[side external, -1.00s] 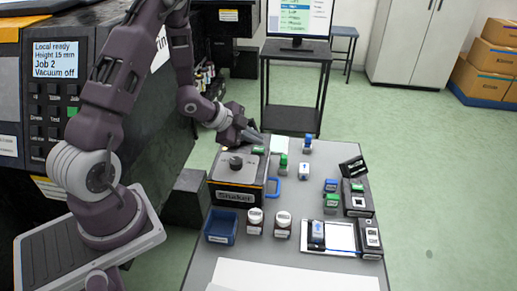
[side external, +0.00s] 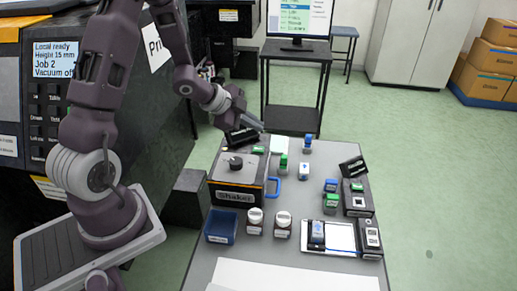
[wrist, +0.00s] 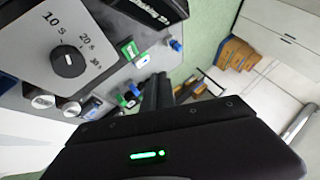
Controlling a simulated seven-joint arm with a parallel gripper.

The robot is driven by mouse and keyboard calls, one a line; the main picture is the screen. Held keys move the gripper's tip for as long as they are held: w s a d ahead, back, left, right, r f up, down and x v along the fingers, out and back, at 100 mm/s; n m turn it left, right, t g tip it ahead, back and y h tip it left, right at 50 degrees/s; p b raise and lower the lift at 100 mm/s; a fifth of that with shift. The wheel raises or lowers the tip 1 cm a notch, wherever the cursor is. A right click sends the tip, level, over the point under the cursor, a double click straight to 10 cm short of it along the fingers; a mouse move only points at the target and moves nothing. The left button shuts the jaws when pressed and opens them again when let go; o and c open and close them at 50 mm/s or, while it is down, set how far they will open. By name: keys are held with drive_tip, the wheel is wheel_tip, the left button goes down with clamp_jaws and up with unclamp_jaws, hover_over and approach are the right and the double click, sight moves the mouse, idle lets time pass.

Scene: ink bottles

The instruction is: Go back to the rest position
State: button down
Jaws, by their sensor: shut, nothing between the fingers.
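My gripper (side external: 261,127) is shut and empty. In the side view it hangs in the air above the far end of the grey table (side external: 225,262), behind the shaker. It also shows in the wrist view (wrist: 158,88), its dark fingers together. The shaker (side external: 236,197) is a dark box with a grey top and a round knob. Its dial shows in the wrist view (wrist: 68,60). Two white-capped ink bottles (side external: 255,222) (side external: 282,225) stand upright in front of the shaker, apart from my gripper.
A blue tray (side external: 221,228) sits left of the bottles. Green and blue stamps (side external: 283,165) stand on the table's far half. Black open-lidded pads (side external: 356,200) line the right edge. A white sheet (side external: 290,276) covers the near end. A monitor stand (side external: 296,90) is behind.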

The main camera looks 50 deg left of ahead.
drive_tip(key=shift+r, duration=0.1)
drive_tip(key=s+d+r+n+g+y, duration=0.1)
drive_tip(key=s+d+r+n+y, duration=0.2)
drive_tip(key=r, duration=0.5)
drive_tip(key=s+d+r+n+y, duration=0.1)
drive_tip(key=s+r+n+y, duration=0.1)
drive_tip(key=s+r+n, duration=0.45)
drive_tip(key=s+d+r+g+h, duration=0.1)
drive_tip(key=s+d, duration=0.4)
drive_tip(key=s, duration=0.3)
drive_tip(key=s+d+r+n+g+h, duration=0.1)
drive_tip(key=s+d+r+h, duration=0.1)
drive_tip(key=s+d, duration=0.4)
drive_tip(key=s, duration=0.3)
drive_tip(key=shift+r+h, duration=0.15)
drive_tip(key=shift+h, duration=0.15)
drive_tip(key=shift+w, duration=0.1)
idle(4.3)
